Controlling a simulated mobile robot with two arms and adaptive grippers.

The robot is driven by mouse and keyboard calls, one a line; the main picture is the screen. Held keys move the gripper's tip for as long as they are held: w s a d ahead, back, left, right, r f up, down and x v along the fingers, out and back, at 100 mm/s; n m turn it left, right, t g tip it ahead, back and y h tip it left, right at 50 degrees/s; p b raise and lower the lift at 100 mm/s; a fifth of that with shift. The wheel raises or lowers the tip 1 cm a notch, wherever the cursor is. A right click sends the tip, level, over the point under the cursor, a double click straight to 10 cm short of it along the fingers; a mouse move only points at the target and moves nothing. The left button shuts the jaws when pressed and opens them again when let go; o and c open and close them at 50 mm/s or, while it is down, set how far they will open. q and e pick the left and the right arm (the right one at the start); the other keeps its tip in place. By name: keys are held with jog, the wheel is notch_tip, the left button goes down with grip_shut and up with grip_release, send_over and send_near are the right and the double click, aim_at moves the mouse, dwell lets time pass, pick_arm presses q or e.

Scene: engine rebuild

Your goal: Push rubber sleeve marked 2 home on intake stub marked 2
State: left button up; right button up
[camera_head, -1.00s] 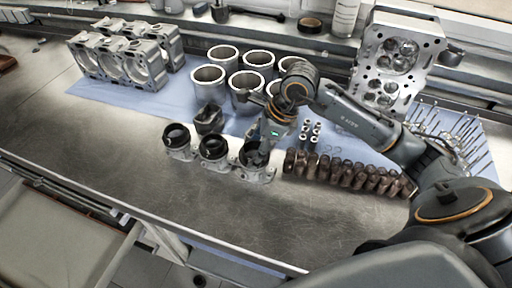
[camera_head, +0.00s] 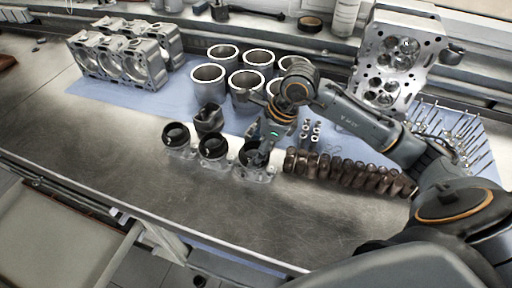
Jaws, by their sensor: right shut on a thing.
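Three short metal intake stubs stand in a row on the bench, each with a black rubber sleeve on top. The left sleeve (camera_head: 176,134) and middle sleeve (camera_head: 213,146) sit on their stubs (camera_head: 179,152) (camera_head: 214,166). My right gripper (camera_head: 262,153) points down at the right-hand sleeve (camera_head: 248,152), over its stub (camera_head: 254,174), and is shut on that sleeve. The fingers partly hide this sleeve, and I cannot tell how far down it sits. The number marks are too small to read. My left gripper is not in view.
A dark crankshaft (camera_head: 350,173) lies close to the right of the stubs. Several metal cylinder liners (camera_head: 208,82) and a small dark part (camera_head: 208,118) stand behind. A cylinder head (camera_head: 398,60) stands at the back right. The bench front (camera_head: 200,205) is clear.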

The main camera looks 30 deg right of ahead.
jog(key=shift+f+b, duration=0.4)
jog(key=shift+f, duration=0.15)
jog(key=o, duration=1.2)
jog(key=shift+r, duration=0.15)
notch_tip(320, 180, up, 7)
jog(key=p, duration=0.4)
jog(key=shift+r, duration=0.2)
dwell(0.3)
